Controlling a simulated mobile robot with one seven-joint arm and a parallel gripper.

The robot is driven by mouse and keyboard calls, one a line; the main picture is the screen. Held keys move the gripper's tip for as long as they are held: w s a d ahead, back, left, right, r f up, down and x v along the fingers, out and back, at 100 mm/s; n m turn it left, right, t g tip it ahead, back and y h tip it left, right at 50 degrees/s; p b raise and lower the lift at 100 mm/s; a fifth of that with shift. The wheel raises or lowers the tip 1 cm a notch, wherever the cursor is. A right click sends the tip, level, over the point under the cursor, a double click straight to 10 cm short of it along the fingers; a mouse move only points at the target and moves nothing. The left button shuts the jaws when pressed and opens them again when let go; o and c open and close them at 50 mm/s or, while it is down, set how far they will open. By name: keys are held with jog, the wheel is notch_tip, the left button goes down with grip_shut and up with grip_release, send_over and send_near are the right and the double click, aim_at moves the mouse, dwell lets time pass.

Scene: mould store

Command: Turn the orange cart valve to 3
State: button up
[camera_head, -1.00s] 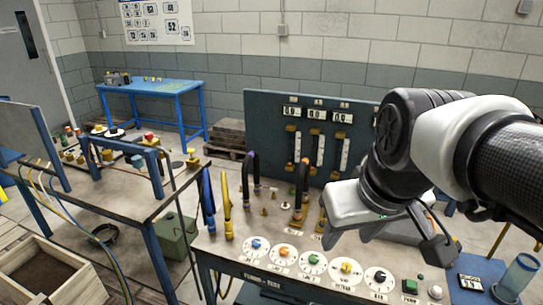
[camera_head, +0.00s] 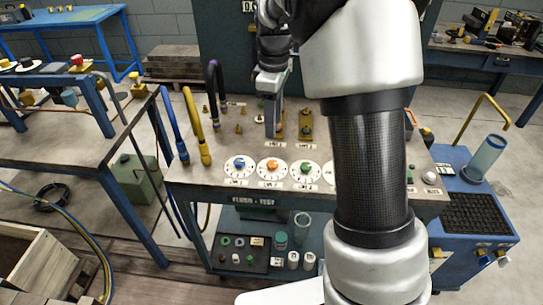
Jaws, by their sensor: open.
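The orange cart valve (camera_head: 271,165) is a small orange knob on a round white dial, second from the left in the row on the flush-test bench. The dial's numbers are too small to read and I cannot tell where the knob points. My gripper (camera_head: 272,132) points down just behind the orange dial in the head view, above the bench and apart from the knob as far as I can tell. It is open with nothing seen in it. My arm hides the right part of the dial row.
A blue-knob dial (camera_head: 239,163) lies left of the orange one and a green-knob dial (camera_head: 305,167) lies right. Yellow and blue hoses (camera_head: 196,125) stand at the bench's left edge. Brass fittings (camera_head: 306,120) stand behind. A blue cart (camera_head: 478,215) stands at right.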

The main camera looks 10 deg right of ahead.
aim_at(273, 163)
notch_tip(273, 163, down, 14)
jog(key=shift+f+b, duration=0.15)
jog(key=shift+b, duration=0.7)
jog(key=c, duration=1)
jog(key=shift+c, duration=0.2)
